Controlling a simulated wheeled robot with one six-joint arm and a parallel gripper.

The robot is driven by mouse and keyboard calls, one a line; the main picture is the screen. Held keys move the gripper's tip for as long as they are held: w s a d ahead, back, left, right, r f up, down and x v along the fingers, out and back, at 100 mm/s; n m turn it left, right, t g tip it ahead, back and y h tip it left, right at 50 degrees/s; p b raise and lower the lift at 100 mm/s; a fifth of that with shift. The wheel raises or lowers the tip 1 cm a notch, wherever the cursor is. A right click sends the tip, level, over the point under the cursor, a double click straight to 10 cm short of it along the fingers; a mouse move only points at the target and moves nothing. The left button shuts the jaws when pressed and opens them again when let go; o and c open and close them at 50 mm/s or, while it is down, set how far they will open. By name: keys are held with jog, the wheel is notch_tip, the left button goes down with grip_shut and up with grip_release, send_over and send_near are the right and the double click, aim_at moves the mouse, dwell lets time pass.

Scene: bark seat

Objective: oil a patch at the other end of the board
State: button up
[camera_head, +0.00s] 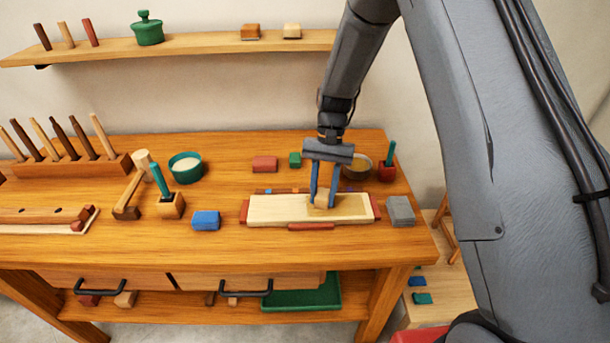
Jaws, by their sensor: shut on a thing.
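A pale wooden board (275,209) lies flat on the workbench, held between reddish end pieces. Its left part is pale, and a darker, yellowish patch (352,206) covers much of its right part. My gripper (322,190) points down over the board, right of its middle, with its blue fingers shut on a small tan block (321,200). The block is at the left part of the darker patch and seems to touch the board. A round dish (357,167) with brownish contents stands behind the board, partly hidden by my gripper.
A grey block (401,211) stands right of the board, a blue block (206,220) to its left. Behind are a red block (264,164), a green block (295,159) and a red pot (387,173). A green bowl (186,168) and a mallet (130,195) stand farther left.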

jog(key=shift+a+r, duration=0.1)
jog(key=shift+a, duration=2.15)
notch_tip(320, 180, up, 8)
jog(key=p, duration=0.4)
jog(key=shift+s+d, duration=0.1)
